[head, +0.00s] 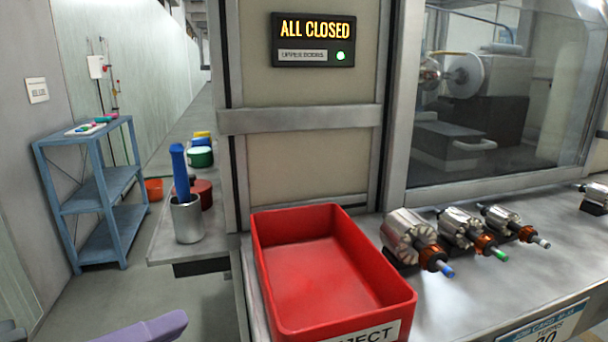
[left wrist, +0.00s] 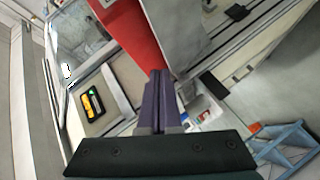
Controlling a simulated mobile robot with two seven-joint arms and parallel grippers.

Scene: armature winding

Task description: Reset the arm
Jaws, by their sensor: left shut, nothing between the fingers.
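My left gripper (head: 172,322) shows at the bottom left edge of the head view, as purple fingers below and to the left of the red bin. In the left wrist view its two purple fingers (left wrist: 160,75) lie together, shut with nothing between them. The red bin (head: 318,258) on the bench is empty and has a "REJECT" label partly cut off by the frame; its red side also shows in the left wrist view (left wrist: 128,35). My left gripper touches nothing that I can see. My right gripper does not show.
Several armatures (head: 410,240) lie on the bench right of the bin. A metal cup (head: 187,222) with a blue-handled tool stands on the side ledge. A blue shelf (head: 100,195) stands at left. A sign (head: 313,40) reads "ALL CLOSED". The floor at lower left looks clear.

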